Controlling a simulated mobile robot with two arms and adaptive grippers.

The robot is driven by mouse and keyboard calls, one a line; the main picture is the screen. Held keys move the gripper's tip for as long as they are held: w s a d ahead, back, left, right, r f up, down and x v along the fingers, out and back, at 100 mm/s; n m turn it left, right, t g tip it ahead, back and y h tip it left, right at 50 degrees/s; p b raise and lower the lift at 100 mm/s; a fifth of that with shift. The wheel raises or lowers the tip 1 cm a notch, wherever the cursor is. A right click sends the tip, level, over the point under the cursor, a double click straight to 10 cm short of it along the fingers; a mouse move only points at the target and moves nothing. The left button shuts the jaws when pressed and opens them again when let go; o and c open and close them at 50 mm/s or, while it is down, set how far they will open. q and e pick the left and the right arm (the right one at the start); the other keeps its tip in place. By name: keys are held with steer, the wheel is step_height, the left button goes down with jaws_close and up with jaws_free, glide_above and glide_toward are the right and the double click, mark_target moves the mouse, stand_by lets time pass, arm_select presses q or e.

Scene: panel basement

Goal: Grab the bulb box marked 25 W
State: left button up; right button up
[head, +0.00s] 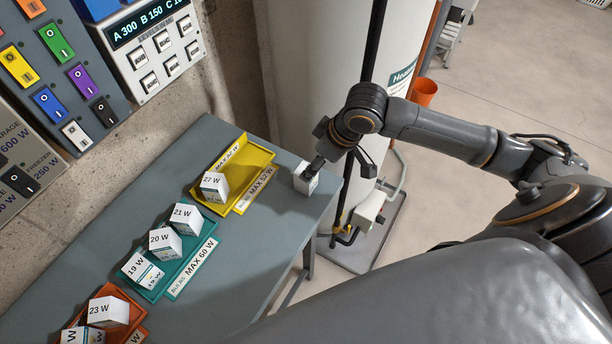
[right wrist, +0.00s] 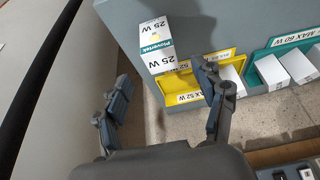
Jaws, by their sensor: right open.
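The bulb box marked 25 W (right wrist: 159,62) is white with a teal label band. It stands on the grey table near its right end, beside the yellow tray. In the head view the same box (head: 304,182) is partly covered by my right gripper (head: 317,164), which is at its upper right side. In the right wrist view the right gripper (right wrist: 161,71) is open, with its fingers spread to either side of the box. The box shows ahead between them; I cannot tell whether a finger touches it. My left gripper is not in view.
The yellow tray (head: 262,155) marked MAX 52 W holds a 27 W box (head: 214,187). The teal tray (head: 146,293) holds several boxes, and the orange tray (head: 136,315) holds more. A white tank (head: 310,60) stands behind the table's right end. Switch panels line the wall.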

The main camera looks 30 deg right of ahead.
steer(key=x, duration=0.2)
steer(key=shift+w+f, duration=0.15)
steer(key=shift+f, duration=0.2)
steer(key=p+x, duration=0.2)
steer(key=x, duration=0.2)
steer(key=shift+a, duration=0.1)
steer(key=shift+w+f, duration=0.15)
steer(key=shift+f, duration=0.5)
steer(key=c, duration=1.2)
